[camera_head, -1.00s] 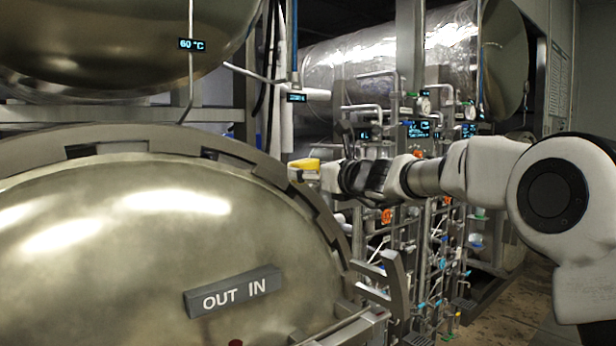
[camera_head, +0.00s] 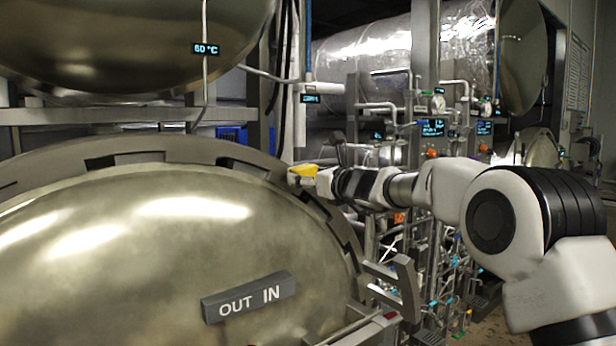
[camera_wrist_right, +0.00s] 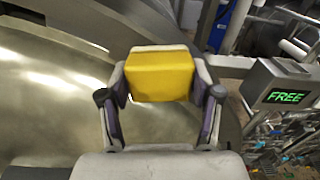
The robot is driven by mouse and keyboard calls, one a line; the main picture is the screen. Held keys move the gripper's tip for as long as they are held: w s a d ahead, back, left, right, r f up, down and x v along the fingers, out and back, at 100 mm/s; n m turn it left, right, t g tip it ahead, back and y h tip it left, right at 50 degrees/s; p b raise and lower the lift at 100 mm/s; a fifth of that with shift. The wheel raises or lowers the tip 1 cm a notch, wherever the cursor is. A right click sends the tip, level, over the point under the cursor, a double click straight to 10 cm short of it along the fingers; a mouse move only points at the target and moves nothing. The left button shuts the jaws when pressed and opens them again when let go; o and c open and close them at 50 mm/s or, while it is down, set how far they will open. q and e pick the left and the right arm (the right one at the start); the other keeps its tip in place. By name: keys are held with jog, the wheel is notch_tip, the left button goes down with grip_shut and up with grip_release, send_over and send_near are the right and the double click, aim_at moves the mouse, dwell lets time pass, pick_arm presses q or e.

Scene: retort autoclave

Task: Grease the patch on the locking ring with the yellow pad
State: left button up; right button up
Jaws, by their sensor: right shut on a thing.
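The yellow pad (camera_head: 303,169) is in my right gripper (camera_head: 300,178), at the upper right edge of the big domed door. In the right wrist view the pad (camera_wrist_right: 159,75) sits between the two fingers of the gripper (camera_wrist_right: 160,90), which is shut on it. The locking ring (camera_head: 200,150) is the grey toothed band around the door (camera_head: 150,250). The pad is close to the ring; I cannot tell whether they touch. I cannot make out the patch on the ring. My left gripper is not in view.
An "OUT IN" plate (camera_head: 248,297) is on the door. A box reading "FREE" (camera_wrist_right: 286,96) is right of the gripper in the right wrist view. Pipes and valves (camera_head: 430,230) fill the space behind my right arm. A metal bracket (camera_head: 395,285) juts out at the door's lower right.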

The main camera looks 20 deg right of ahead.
jog(key=shift+p+x, duration=0.7)
jog(key=shift+x, duration=0.3)
